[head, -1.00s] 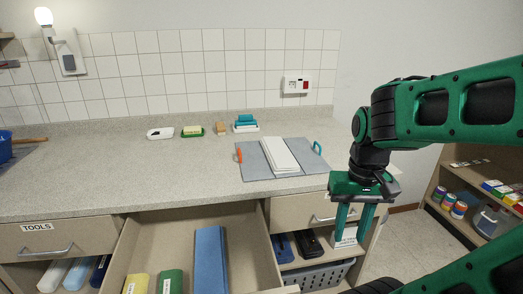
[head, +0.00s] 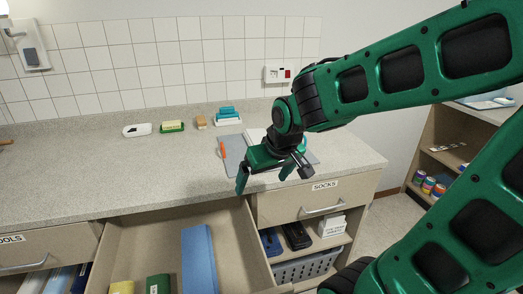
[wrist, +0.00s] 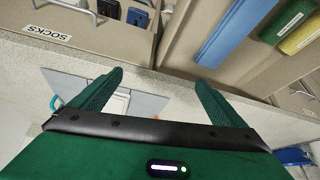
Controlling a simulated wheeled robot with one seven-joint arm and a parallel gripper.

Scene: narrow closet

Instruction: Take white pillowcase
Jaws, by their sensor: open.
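A white folded cloth, which looks like the pillowcase, lies on a grey folding mat (head: 229,143) on the counter. My arm hides most of the cloth in the head view, where only a pale edge (head: 255,134) shows. In the wrist view part of the white cloth (wrist: 121,101) shows beside my left finger, with grey mat (wrist: 150,104) around it. My gripper (head: 272,182) is open and empty, above the counter's front edge, on the near side of the mat. Its two spread fingers also show in the wrist view (wrist: 158,80).
An open drawer (head: 125,240) below holds a long blue folded item (head: 199,260) and green and yellow ones. The shut SOCKS drawer (head: 320,202) is to its right. Soap dishes and sponges (head: 172,127) stand along the back.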

